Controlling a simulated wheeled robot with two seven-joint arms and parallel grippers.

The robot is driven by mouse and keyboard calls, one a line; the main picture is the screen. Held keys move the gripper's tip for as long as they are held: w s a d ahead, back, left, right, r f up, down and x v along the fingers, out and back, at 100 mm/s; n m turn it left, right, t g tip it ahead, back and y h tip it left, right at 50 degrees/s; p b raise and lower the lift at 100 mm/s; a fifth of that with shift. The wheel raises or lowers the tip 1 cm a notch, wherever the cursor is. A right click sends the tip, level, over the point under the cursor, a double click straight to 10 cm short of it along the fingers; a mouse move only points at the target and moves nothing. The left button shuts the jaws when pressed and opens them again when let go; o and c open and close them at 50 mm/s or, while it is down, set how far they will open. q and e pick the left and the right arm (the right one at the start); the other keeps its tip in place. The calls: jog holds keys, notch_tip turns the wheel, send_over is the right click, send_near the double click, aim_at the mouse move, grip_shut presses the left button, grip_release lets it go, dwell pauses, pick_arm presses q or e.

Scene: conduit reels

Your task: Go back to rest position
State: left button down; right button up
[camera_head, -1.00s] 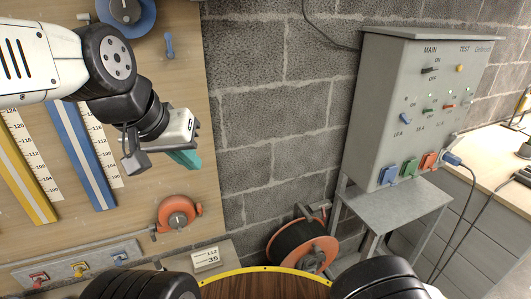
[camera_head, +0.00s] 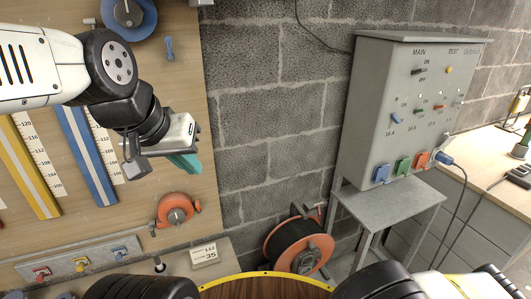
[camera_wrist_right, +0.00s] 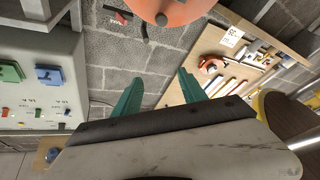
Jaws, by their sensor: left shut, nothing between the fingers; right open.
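My left gripper (camera_head: 184,161) is in the head view at the upper left, in front of the wooden tool board (camera_head: 190,100). Its teal fingers are together with nothing between them, and it hangs clear of the board. My right gripper (camera_wrist_right: 160,90) is in the right wrist view, its two teal fingers spread apart and nothing between them. An orange reel (camera_wrist_right: 170,10) shows at the top edge of that view, beyond the fingers. In the head view part of my right arm is at the lower right edge.
A grey switch panel (camera_head: 411,115) with coloured sockets stands at right above a metal shelf (camera_head: 400,205). An orange and black cable reel (camera_head: 299,247) sits low by the block wall. A worktop (camera_head: 500,165) is far right.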

jog(key=w+a+r+n+g, duration=0.1)
jog(key=w+r+n+g, duration=0.3)
jog(key=r+n+g, duration=0.5)
jog(key=w+a+r+n+g, duration=0.1)
jog(key=w+r+n+g, duration=0.35)
jog(key=r+n, duration=0.75)
jog(key=s+a+r+n+g+h, duration=0.1)
jog(key=a+r+n+g+h, duration=0.15)
jog(key=r+n, duration=0.45)
jog(key=s+a+r+n+g+h, duration=0.1)
jog(key=a+r+n+h, duration=0.25)
jog(key=r+n, duration=0.4)
jog(key=s+a+r+n+t+h, duration=0.3)
jog(key=s+r+n, duration=0.3)
jog(key=r+n, duration=0.3)
jog(key=s+a+r+n+t+h, duration=0.3)
jog(key=r+n, duration=0.5)
jog(key=n, duration=0.4)
jog(key=s+a+t, duration=0.1)
jog(key=s+a, duration=0.1)
jog(key=s, duration=0.1)
jog(key=shift+a+r, duration=0.25)
jog(key=shift+r, duration=0.1)
jog(key=shift+d+n, duration=0.1)
jog(key=shift+n, duration=0.15)
